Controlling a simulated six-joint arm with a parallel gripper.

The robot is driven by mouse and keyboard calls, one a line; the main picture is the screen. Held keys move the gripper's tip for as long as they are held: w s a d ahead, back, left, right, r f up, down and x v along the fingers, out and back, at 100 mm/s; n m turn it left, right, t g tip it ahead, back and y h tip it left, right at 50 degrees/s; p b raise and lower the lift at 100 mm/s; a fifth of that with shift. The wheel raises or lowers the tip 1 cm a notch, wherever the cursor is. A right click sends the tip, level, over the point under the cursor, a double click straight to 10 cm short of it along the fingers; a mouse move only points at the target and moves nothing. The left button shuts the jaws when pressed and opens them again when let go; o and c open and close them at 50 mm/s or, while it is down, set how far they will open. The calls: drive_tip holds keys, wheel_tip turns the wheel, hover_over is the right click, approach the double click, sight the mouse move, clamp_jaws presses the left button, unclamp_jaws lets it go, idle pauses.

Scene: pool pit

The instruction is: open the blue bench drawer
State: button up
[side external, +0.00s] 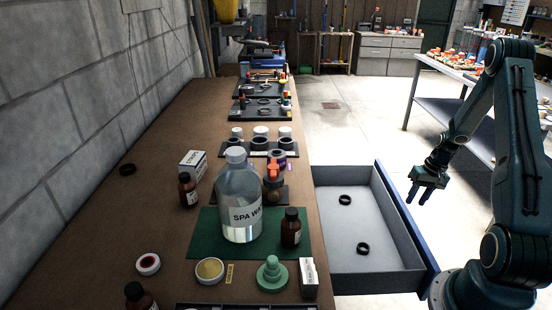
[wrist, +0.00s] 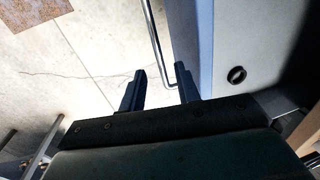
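The blue bench drawer stands pulled well out from the right side of the bench in the side external view, its grey inside (side external: 375,215) exposed and its blue front (side external: 405,216) at the right. The front also shows in the wrist view (wrist: 198,35), with a thin metal bar handle (wrist: 154,38) on its outer side. My gripper (side external: 419,200) is just outside the front, fingers pointing down. In the wrist view my gripper (wrist: 160,72) is open, and the handle shows between its fingers. I cannot tell whether a finger touches the handle. Nothing else is between the fingers.
Two black rings (side external: 345,200) (side external: 363,248) lie in the drawer. The brown bench (side external: 130,215) carries a large clear bottle (side external: 239,195), small brown bottles, jars and trays. A white-topped table (side external: 441,68) stands behind my arm. The floor beyond the drawer is clear.

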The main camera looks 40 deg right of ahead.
drive_tip(key=r, duration=0.3)
drive_tip(key=shift+s+d, duration=0.2)
drive_tip(key=w+a+r+n+h, duration=0.15)
drive_tip(key=w+a+r, duration=0.25)
drive_tip(key=a+r, duration=0.55)
drive_tip(key=w+a+r+n+h, duration=0.1)
drive_tip(key=w+a+r+n, duration=0.2)
drive_tip(key=a+r, duration=0.7)
drive_tip(key=s+a+r+n+t, duration=0.2)
drive_tip(key=s+a+r, duration=0.2)
drive_tip(key=s+a, duration=0.2)
drive_tip(key=s+a+r+n+t, duration=0.2)
drive_tip(key=s+a+r, duration=0.3)
drive_tip(key=a, duration=0.5)
drive_tip(key=shift+s+a+r+y, duration=0.2)
drive_tip(key=shift+s+a+y, duration=0.25)
drive_tip(key=shift+s, duration=0.45)
